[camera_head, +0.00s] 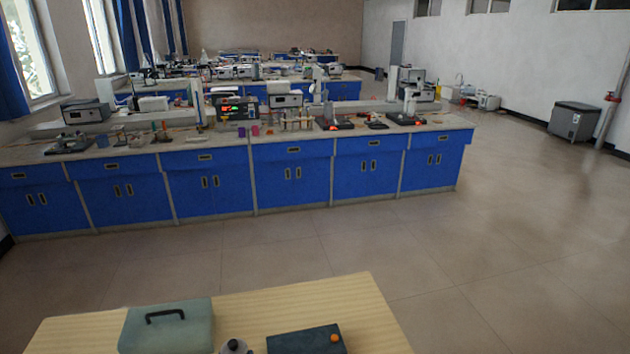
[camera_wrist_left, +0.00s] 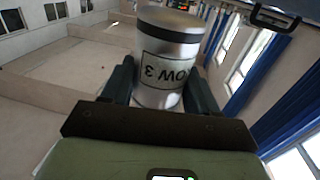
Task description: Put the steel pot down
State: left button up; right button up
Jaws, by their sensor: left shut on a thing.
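In the left wrist view, the steel pot (camera_wrist_left: 167,62) is a shiny silver cylinder with a dark band and a white label, whose dark lettering appears upside down. My left gripper (camera_wrist_left: 166,92) is shut on it, one dark finger on each side. My left arm does not show in the head view, and my right gripper is in neither view.
A wooden table (camera_head: 350,290) lies at the bottom of the head view. On it are a grey-green box (camera_head: 185,325) with a black handle, a small grey rounded thing (camera_head: 235,347), cut off, and a dark box (camera_head: 300,342) with an orange knob. Blue-fronted benches (camera_head: 290,180) stand beyond open floor.

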pick_arm(q)
jog(key=shift+s+d+f+m+h+p, duration=0.1)
jog(key=shift+d+f+m+h+p, duration=0.25)
jog(key=shift+f, duration=0.2)
jog(key=shift+s+d+f+m+h+p, duration=0.15)
jog(key=shift+d+f+h, duration=0.1)
jog(key=shift+f+h, duration=0.25)
jog(key=shift+w+a+r+y+b, duration=0.15)
jog(key=shift+a+r+y+b, duration=0.15)
jog(key=shift+r+b, duration=0.2)
jog(key=r+n+y+b, duration=0.1)
jog(key=a+r+n+y+b, duration=0.1)
jog(key=r, duration=0.1)
jog(key=a+r+y+b, duration=0.1)
jog(key=shift+a+r+n+y+b, duration=0.15)
jog(key=shift+r+n+y+b, duration=0.1)
jog(key=shift+n+b, duration=0.15)
jog(key=s+a+r+n+g+y+b, duration=0.2)
jog(key=s+a+r+n+y+b, duration=0.1)
jog(key=a+r+y+b, duration=0.1)
jog(key=shift+s+a+r+y+b, duration=0.15)
jog(key=shift+a+y+b, duration=0.25)
jog(key=shift+b, duration=0.15)
